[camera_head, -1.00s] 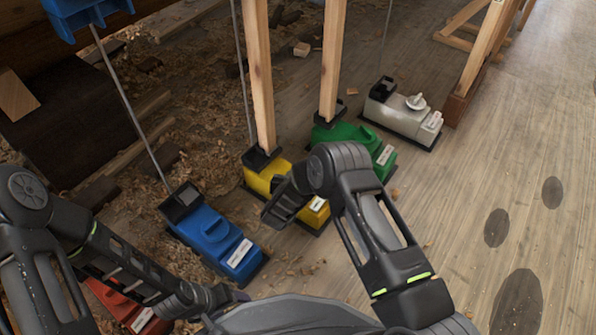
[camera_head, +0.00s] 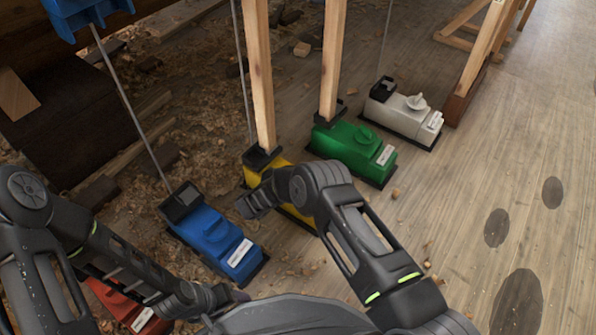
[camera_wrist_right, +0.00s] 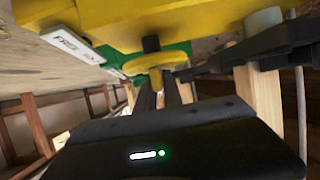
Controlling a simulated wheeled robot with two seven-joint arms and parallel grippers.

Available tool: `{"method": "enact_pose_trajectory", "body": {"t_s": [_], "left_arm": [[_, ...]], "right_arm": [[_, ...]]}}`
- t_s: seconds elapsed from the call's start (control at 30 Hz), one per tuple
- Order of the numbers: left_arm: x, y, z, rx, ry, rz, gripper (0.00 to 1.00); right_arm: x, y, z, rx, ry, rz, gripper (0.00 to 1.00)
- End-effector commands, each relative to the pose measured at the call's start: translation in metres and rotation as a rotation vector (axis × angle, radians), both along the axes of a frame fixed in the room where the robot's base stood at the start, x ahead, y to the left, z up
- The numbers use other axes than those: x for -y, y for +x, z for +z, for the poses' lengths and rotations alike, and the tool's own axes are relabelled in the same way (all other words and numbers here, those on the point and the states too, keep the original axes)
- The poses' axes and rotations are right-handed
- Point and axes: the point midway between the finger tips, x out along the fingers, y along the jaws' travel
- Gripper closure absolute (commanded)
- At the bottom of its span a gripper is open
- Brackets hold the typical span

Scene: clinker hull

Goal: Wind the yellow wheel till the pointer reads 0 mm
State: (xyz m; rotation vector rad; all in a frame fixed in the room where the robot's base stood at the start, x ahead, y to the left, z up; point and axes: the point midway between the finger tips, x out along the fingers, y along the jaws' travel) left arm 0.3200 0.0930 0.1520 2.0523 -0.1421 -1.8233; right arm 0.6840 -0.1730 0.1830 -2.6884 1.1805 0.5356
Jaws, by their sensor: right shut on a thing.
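The yellow unit (camera_head: 253,177) stands on the floor at the foot of a wooden post, partly hidden by my right arm in the head view. In the right wrist view its yellow body (camera_wrist_right: 215,22) fills the top, with a white label (camera_wrist_right: 72,44) reading partly "FREE". The yellow wheel (camera_wrist_right: 155,61) sits on a short black shaft there. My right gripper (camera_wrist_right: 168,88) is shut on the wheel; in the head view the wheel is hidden. The pointer and its scale are not visible. My left gripper (camera_head: 228,296) is low at the bottom centre, its jaws unclear.
A blue unit (camera_head: 213,240) stands left of the yellow one, a green unit (camera_head: 350,148) right, a grey one (camera_head: 405,112) farther right, a red one (camera_head: 118,300) lower left. Wooden posts (camera_head: 260,75) rise behind. Plank floor (camera_head: 480,180) at right is clear.

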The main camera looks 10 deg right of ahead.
Motion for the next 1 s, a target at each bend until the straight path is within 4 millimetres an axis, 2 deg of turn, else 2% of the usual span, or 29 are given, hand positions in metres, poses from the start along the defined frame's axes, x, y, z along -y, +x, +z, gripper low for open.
{"method": "enact_pose_trajectory", "body": {"t_s": [0.03,0.3,0.67,1.0], "left_arm": [[0.0,0.0,0.0,0.0,0.0,0.0,0.34],[0.0,0.0,0.0,0.0,0.0,0.0,0.34],[0.0,0.0,0.004,0.0,0.0,0.0,0.34],[0.001,-0.004,0.026,-0.002,0.005,-0.002,0.34]], "right_arm": [[0.0,0.0,-0.001,-0.001,0.0,0.001,0.88],[0.0,0.0,0.0,0.0,0.0,0.001,0.67],[-0.004,-0.004,0.004,0.0,0.0,0.002,0.67],[-0.04,-0.036,0.025,-0.001,0.0,0.004,0.67]]}}
